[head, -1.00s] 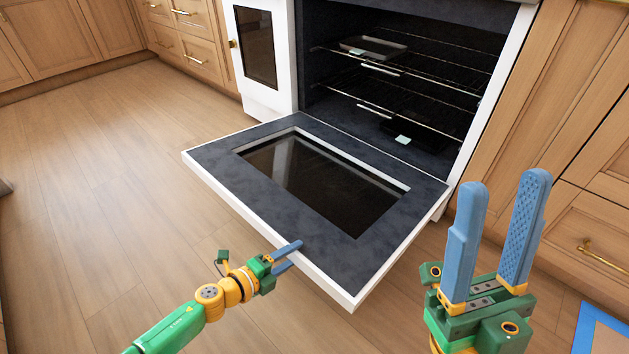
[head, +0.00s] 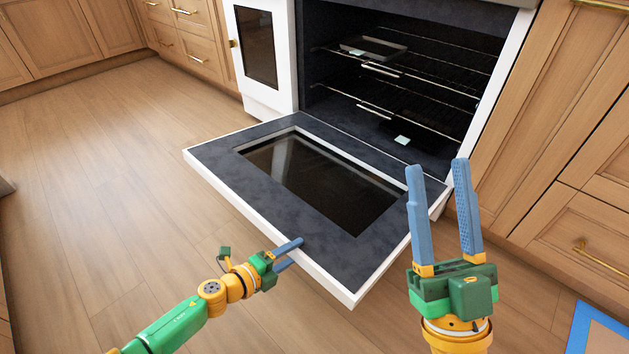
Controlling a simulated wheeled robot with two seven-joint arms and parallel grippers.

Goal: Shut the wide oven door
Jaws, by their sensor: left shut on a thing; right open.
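The wide oven door (head: 335,258) hangs fully lowered, almost level, with its dark inner face and glass window up and a white rim around it. My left gripper (head: 300,249) is shut on the door's front edge, left of its near corner, with one finger over the inner face and the other at the outer side. My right gripper (head: 438,166) is open and empty, fingers pointing up in the picture. Its fingers overlap the door's right end in the view; I see no clear contact. The oven cavity (head: 330,100) stands open behind the door.
Wire racks cross the cavity, with a tray (head: 373,48) on the upper one and a small pale item (head: 401,140) low inside. A narrow white door (head: 257,55) is on the left. Wooden cabinets (head: 560,120) stand close on the right. The floor at left is clear.

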